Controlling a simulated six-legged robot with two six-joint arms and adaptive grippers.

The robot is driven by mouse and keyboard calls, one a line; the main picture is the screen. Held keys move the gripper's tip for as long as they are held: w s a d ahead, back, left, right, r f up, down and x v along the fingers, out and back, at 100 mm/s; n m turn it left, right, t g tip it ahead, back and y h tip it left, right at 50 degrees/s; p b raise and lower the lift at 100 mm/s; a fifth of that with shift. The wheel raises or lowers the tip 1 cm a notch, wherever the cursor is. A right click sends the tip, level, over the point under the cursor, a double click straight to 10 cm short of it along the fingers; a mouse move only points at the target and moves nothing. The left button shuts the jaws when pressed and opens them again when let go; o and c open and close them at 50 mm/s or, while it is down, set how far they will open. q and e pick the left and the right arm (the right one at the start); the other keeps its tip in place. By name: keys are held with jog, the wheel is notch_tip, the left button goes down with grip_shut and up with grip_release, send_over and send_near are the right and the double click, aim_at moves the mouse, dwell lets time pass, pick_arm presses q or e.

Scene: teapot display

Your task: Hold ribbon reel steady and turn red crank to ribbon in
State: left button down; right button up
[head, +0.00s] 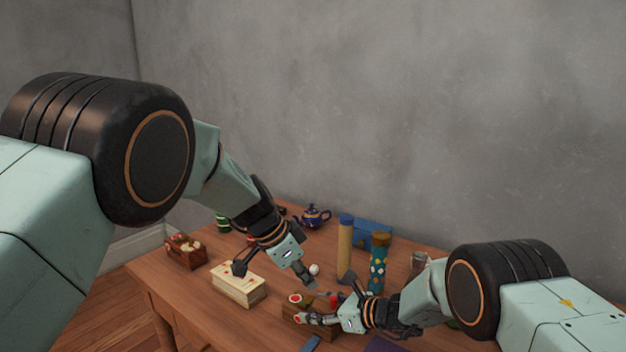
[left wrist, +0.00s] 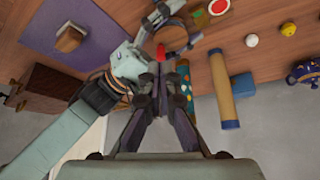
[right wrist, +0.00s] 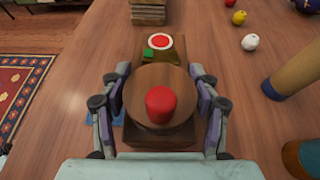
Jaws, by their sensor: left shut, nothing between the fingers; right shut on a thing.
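The ribbon reel is a round wooden disc (right wrist: 143,87) on a dark wooden base, with a red crank knob (right wrist: 160,104) on top. My right gripper (right wrist: 160,112) has a finger on each side of the reel and is shut on it. In the head view the red knob (head: 333,296) is small and partly hidden by my right gripper (head: 322,318). My left gripper (head: 309,284) points down above the reel. In the left wrist view its fingers (left wrist: 160,72) are together and empty, near the red knob (left wrist: 160,52). Whether they touch it I cannot tell.
A board with a red-and-white disc (right wrist: 160,41) and a green block (right wrist: 148,54) lies beyond the reel. A tan cylinder (head: 345,248) and a patterned cylinder (head: 378,265) stand nearby. A cream box (head: 238,286), a white ball (head: 314,269) and a blue teapot (head: 313,216) are on the table.

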aim_at(316, 303)
pick_arm(q)
jog(key=shift+f, duration=2.9)
jog(key=shift+w+d, duration=0.4)
jog(key=shift+w, duration=0.05)
jog(key=shift+w+a, duration=0.45)
jog(key=shift+w, duration=0.15)
jog(key=shift+w, duration=0.2)
jog(key=shift+w+a, duration=0.1)
jog(key=shift+w, duration=0.2)
jog(key=shift+w, duration=0.1)
jog(key=shift+a, duration=0.1)
jog(key=shift+a, duration=0.3)
